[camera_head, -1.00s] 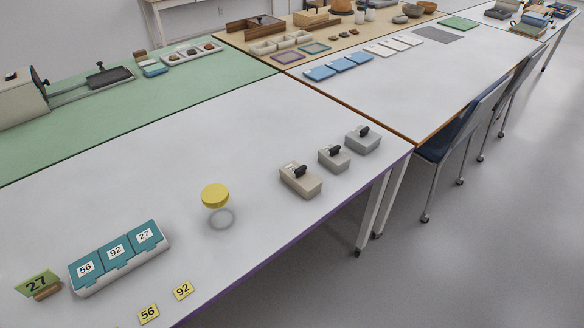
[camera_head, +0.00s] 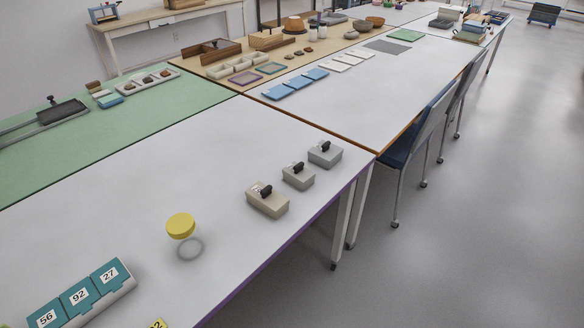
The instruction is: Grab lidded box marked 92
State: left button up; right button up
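A row of teal-topped boxes with white number labels sits at the lower left, partly cut off by the bottom edge. The teal box marked 92 (camera_head: 87,288) is in the middle, between the box marked 56 (camera_head: 48,311) and the box marked 27 (camera_head: 112,271). All three tops look closed and stand side by side in a pale base (camera_head: 117,294). A yellow tag (camera_head: 158,324), its number partly cut off, lies right of the row at the bottom edge. Neither of my grippers is in view.
A yellow round-topped object (camera_head: 181,225) with a grey ring (camera_head: 190,249) stands right of the row. Three blocks with black knobs, beige (camera_head: 268,203), grey (camera_head: 298,178) and grey (camera_head: 326,155), line the right side. The white table (camera_head: 120,190) is otherwise mostly clear.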

aim_at(301, 177)
jog(key=z, duration=2.2)
jog(key=i, duration=1.6)
jog(key=u, duration=2.8)
